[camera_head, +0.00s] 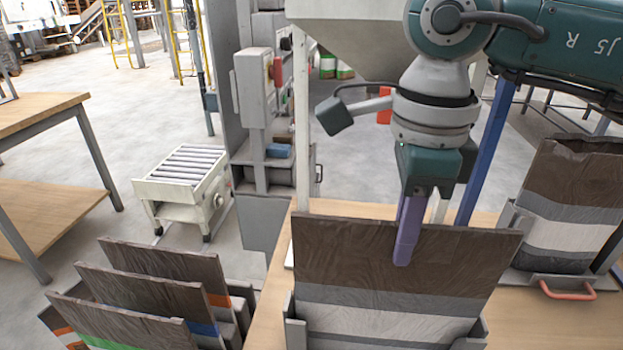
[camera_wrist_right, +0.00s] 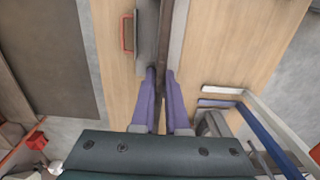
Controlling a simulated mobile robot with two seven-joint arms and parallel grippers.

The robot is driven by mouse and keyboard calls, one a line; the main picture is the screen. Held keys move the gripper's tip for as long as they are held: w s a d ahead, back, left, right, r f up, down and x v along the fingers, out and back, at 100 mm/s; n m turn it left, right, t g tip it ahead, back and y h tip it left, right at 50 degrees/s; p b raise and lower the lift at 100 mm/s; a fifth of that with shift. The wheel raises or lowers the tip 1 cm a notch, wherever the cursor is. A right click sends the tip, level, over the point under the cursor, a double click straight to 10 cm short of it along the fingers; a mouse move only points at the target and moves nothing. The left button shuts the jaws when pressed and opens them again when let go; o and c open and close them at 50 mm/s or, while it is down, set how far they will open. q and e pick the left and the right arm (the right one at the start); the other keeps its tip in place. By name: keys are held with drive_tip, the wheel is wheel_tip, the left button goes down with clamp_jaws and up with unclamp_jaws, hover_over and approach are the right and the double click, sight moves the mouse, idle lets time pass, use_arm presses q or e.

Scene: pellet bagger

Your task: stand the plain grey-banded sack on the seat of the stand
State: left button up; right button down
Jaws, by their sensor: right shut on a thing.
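The brown sack with a grey band over a pale band (camera_head: 390,270) stands upright at the front centre of the head view. My right gripper (camera_head: 403,255) points down and is shut on its top edge, one purple finger showing on the near face. In the wrist view the purple fingers (camera_wrist_right: 161,72) lie on both sides of a thin dark edge. Grey side plates (camera_head: 296,333) flank the sack's lower part. Its bottom is cut off by the frame, so I cannot tell whether it rests on a seat. My left gripper is not in view.
Another grey-banded sack (camera_head: 572,190) stands at the right in a grey holder with a red handle (camera_head: 567,292). Sacks with orange, blue and green bands (camera_head: 140,285) stand at lower left. A roller conveyor (camera_head: 185,180) and a control cabinet (camera_head: 255,85) are behind.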

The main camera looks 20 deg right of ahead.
drive_tip(key=shift+f, duration=0.25)
drive_tip(key=c, duration=0.8)
unclamp_jaws()
drive_tip(key=shift+c, duration=0.2)
wheel_tip(320, 180, up, 9)
drive_tip(key=shift+r+b, duration=0.1)
drive_tip(key=shift+b, duration=0.65)
drive_tip(key=shift+r, duration=0.45)
